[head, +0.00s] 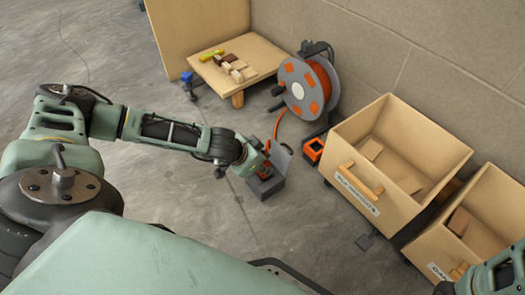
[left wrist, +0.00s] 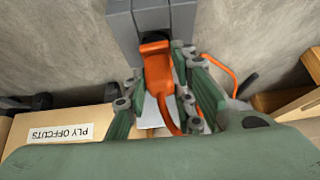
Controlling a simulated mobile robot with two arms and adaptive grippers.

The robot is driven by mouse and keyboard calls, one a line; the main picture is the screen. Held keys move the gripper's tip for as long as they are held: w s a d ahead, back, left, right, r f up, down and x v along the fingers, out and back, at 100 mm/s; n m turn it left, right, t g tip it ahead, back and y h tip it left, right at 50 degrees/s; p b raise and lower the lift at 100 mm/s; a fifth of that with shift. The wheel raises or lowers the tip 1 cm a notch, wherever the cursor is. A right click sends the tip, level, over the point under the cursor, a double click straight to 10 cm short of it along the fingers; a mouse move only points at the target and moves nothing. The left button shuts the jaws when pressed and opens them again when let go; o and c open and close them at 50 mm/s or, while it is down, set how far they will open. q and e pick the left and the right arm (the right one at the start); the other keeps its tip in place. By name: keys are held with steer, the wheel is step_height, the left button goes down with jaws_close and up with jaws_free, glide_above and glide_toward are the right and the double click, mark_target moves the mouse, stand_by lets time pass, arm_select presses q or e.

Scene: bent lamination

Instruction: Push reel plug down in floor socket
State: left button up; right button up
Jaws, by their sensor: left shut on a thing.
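My left gripper (head: 264,170) is shut on the orange reel plug (left wrist: 157,66), low over the floor. It also shows in the left wrist view (left wrist: 160,95), with its fingers on either side of the plug. The grey floor socket (head: 268,187) stands on the concrete, with a flat grey lid (head: 283,160) raised at its back. In the left wrist view, the plug's front end is at the dark opening of the socket (left wrist: 150,18). How deep it sits is hidden. An orange cable runs from the plug. Only part of my right arm shows at lower right.
The cable reel (head: 300,87) stands by the wall, with an orange-and-black box (head: 313,150) in front. Wooden crates, one labelled PLY OFFCUTS (head: 355,190), stand to the right. A low wooden platform (head: 262,50) holds several blocks. The floor left of the socket is clear.

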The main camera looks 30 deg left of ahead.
arm_select(q)
steer(key=shift+f+b, duration=0.75)
steer(key=shift+f, duration=0.25)
steer(key=o, duration=1.1)
steer(key=shift+r, duration=0.15)
steer(key=v, duration=1.2)
steer(key=shift+s, duration=0.1)
